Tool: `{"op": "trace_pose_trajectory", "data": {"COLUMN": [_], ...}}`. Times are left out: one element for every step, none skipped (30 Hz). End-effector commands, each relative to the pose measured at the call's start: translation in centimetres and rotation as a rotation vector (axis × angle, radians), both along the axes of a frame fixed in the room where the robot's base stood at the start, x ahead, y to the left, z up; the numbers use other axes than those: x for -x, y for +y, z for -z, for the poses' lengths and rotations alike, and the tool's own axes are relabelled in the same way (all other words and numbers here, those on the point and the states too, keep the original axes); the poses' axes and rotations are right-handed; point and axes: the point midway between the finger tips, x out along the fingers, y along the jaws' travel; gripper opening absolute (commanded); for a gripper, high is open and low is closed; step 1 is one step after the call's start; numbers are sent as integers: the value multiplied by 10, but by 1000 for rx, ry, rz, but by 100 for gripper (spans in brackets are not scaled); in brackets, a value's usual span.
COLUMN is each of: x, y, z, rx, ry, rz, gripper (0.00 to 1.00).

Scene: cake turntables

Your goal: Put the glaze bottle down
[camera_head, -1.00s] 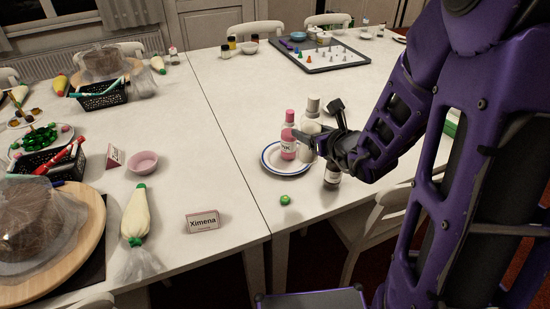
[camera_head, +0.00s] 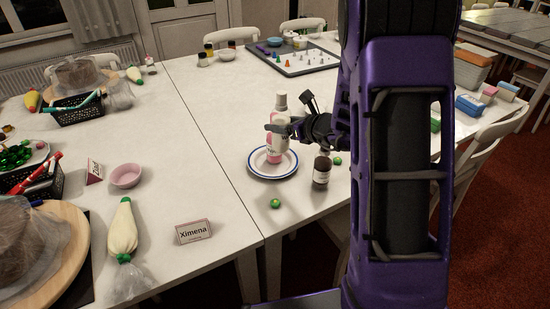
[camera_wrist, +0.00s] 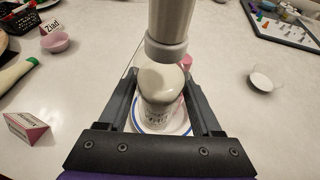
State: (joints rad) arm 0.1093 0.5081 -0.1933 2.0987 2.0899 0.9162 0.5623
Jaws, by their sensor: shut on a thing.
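My gripper (camera_head: 284,130) is shut on a white bottle (camera_head: 281,103) with a pale cap. In the wrist view the white bottle (camera_wrist: 160,95) stands between my two fingers, with printing on its side. It is over the white plate with a blue rim (camera_head: 251,168); the plate (camera_wrist: 184,128) shows below it in the wrist view. I cannot tell whether its base touches the plate. A pink bottle (camera_head: 268,154) is at the plate, mostly hidden by the white bottle. The task's name, glaze bottle, is not readable on either one.
A dark bottle with a white label (camera_head: 321,173) stands right of the plate. Green balls (camera_head: 276,203) (camera_head: 337,160) lie nearby. A name card (camera_head: 194,232) and piping bag (camera_head: 123,232) are to the left. A grey tray (camera_head: 297,62) is at the back.

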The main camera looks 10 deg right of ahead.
Motion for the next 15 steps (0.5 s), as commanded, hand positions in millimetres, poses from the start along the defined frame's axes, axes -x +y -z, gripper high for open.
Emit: {"op": "trace_pose_trajectory", "data": {"x": [0, 0, 0, 0, 0, 0, 0, 0, 0, 0, 0, 0, 0, 0, 0], "y": [0, 0, 0, 0, 0, 0, 0, 0, 0, 0, 0, 0, 0, 0, 0], "z": [13, 20, 27, 33, 38, 44, 47, 50, 52, 54, 56, 59, 62, 65, 71], "rx": [0, 0, 0, 0, -1, 1, 0, 0, 0, 0, 1, 1, 1, 1, 0], "ry": [4, 6, 6, 5, 5, 4, 3, 2, 1, 1, 1, 1, 2, 2, 2], "rz": [-2, -2, -1, -1, -2, -1, -1, -1, -1, -1, -1, -1, -1, -1, -1], "gripper": [0, 0, 0, 0, 0, 0, 0, 0, 0, 0, 0, 0, 0, 0, 0]}}
